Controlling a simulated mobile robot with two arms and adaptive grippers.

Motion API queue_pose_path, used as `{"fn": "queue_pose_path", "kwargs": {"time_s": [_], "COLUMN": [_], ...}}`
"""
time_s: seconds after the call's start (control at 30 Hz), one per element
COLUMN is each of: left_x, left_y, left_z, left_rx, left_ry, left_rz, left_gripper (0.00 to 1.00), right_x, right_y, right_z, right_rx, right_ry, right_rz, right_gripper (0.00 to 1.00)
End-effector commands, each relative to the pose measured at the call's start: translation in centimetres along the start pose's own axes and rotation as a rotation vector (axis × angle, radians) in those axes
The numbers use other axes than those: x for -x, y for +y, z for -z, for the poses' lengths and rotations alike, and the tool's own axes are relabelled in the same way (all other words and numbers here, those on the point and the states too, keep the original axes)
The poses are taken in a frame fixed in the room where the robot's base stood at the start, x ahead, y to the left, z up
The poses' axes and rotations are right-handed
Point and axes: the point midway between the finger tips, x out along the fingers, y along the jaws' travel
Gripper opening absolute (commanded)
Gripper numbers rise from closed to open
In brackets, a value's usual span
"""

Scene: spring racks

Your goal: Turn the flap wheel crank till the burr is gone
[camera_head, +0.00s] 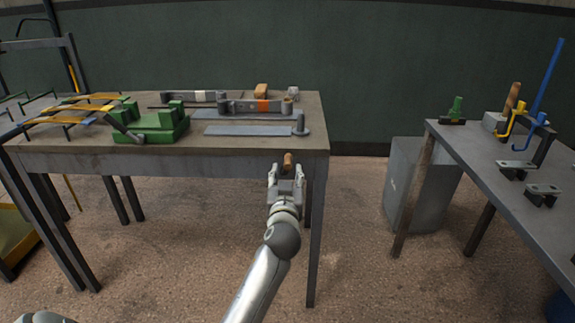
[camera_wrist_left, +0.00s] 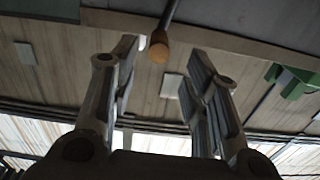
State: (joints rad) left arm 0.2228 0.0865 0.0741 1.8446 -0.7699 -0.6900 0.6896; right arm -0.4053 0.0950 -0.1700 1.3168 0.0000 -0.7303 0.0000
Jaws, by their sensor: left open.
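A small wooden knob (camera_head: 288,160), likely the crank's handle, shows at the front edge of the left table, just beyond the fingertips. In the left wrist view the rounded knob (camera_wrist_left: 158,52) sits on the end of a grey rod (camera_wrist_left: 169,17). My left gripper (camera_head: 287,178) is open, its fingers pointing at the knob. In the left wrist view the knob is ahead of the gap between the open fingers (camera_wrist_left: 160,85), with no contact visible. My right gripper is not in view.
The left table (camera_head: 250,160) bears a green fixture (camera_head: 150,126), flat grey strips (camera_head: 240,129), an orange-banded spring pack (camera_head: 262,106) and a grey post (camera_head: 300,126). A grey cabinet (camera_head: 420,185) and a right bench (camera_head: 480,155) with tools stand apart. Floor between them is clear.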

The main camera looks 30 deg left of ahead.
Motion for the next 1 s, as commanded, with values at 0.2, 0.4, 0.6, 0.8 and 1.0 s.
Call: {"fn": "queue_pose_path", "kwargs": {"time_s": [0.2,0.4,0.6,0.8,1.0], "left_x": [-4.1,-6.2,-6.9,-6.9,-6.9], "left_y": [0.0,0.1,0.0,0.1,0.1], "left_z": [0.0,-0.1,-0.1,-0.1,-0.1], "left_rx": [-0.002,-0.001,-0.001,-0.001,-0.001], "left_ry": [0.0,0.0,-0.001,-0.001,-0.001], "left_rz": [0.0,-0.002,-0.002,-0.002,-0.002], "left_gripper": [0.42,0.42,0.42,0.42,0.18], "right_x": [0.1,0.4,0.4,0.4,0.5], "right_y": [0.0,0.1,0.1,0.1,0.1], "right_z": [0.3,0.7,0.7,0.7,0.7], "right_rx": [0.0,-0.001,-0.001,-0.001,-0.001], "right_ry": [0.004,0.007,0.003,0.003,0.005], "right_rz": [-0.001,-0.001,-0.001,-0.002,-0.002], "right_gripper": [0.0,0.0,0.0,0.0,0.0]}}
